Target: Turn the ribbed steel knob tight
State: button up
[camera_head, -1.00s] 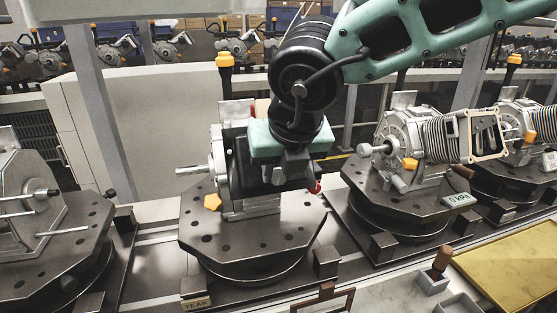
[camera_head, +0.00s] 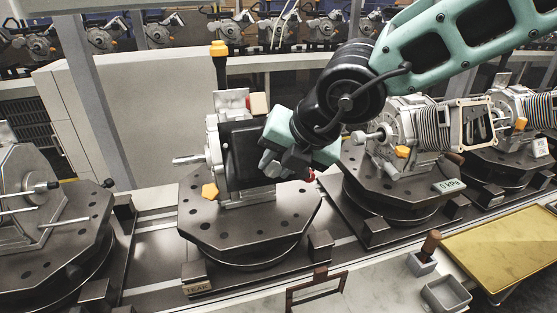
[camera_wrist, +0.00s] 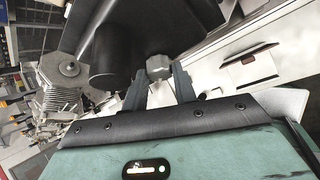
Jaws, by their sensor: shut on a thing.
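The ribbed steel knob (camera_wrist: 158,66) shows in the wrist view as a small grey knob on a dark housing (camera_wrist: 140,25). My gripper (camera_wrist: 159,75) has one finger on each side of it and is shut on it. In the head view my gripper (camera_head: 268,166) is tilted and reaches from the right to the side of the black housing (camera_head: 239,150). The knob is hidden there behind the fingers. The housing belongs to a grey metal unit standing on a dark octagonal fixture plate (camera_head: 215,232).
A similar plate with a finned engine (camera_head: 430,125) stands close on the right, behind my wrist. Another fixture (camera_head: 50,240) is on the left. An orange-topped post (camera_head: 219,62) rises behind the unit. A yellow tray (camera_head: 505,245) and small grey bins (camera_head: 445,294) lie front right.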

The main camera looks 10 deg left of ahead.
jog(key=shift+s+f, duration=0.1)
jog(key=o, duration=1)
jog(key=shift+d+r, duration=0.15)
jog(key=shift+r, duration=0.35)
jog(key=shift+p+v, duration=6.5)
jog(key=shift+v, duration=1.75)
jog(key=shift+s+f, duration=0.1)
